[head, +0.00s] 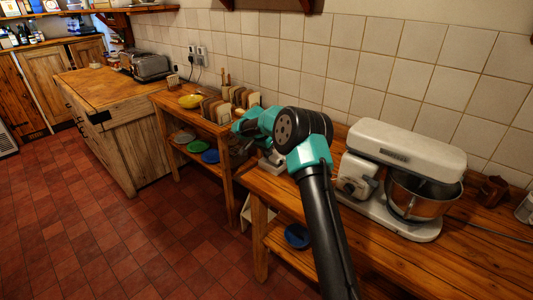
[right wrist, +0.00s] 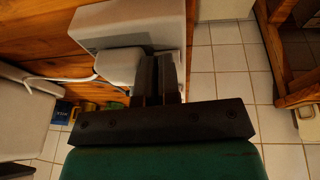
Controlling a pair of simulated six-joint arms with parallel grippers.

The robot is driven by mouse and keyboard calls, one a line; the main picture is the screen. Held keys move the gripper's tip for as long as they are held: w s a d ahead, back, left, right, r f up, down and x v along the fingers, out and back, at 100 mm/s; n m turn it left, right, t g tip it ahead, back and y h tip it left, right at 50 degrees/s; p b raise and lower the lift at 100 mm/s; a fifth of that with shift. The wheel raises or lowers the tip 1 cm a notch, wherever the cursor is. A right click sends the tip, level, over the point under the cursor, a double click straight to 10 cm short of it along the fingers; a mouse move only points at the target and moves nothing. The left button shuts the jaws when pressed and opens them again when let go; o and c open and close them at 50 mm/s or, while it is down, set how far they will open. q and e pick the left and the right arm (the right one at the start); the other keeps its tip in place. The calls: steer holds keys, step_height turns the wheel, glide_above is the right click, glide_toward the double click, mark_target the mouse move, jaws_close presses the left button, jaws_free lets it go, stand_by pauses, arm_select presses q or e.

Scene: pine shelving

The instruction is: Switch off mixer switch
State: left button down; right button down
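The white stand mixer (head: 405,150) stands on the wooden counter at the right of the head view, with its steel bowl (head: 423,197) under the head. A pale block with small knob-like details (head: 357,177) sits at its left end; I cannot make out the switch or its position. My right gripper (head: 240,145) is left of the mixer, apart from it and partly hidden by its own teal wrist. In the right wrist view its dark fingers (right wrist: 160,78) are together, with nothing seen between them. A white boxy body (right wrist: 130,25) lies beyond them. My left gripper is out of view.
A shelf unit with upright plates, a yellow bowl (head: 190,101) and coloured plates stands left of my arm. A toaster (head: 151,67) sits on the farther worktop. The tiled wall (head: 350,60) runs behind the counter. A brown object (head: 493,190) stands right of the mixer.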

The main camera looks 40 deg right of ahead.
steer(key=d+v, duration=0.1)
steer(key=v, duration=1.2)
steer(key=shift+r, duration=0.55)
steer(key=shift+w+a, duration=0.15)
steer(key=shift+a, duration=0.05)
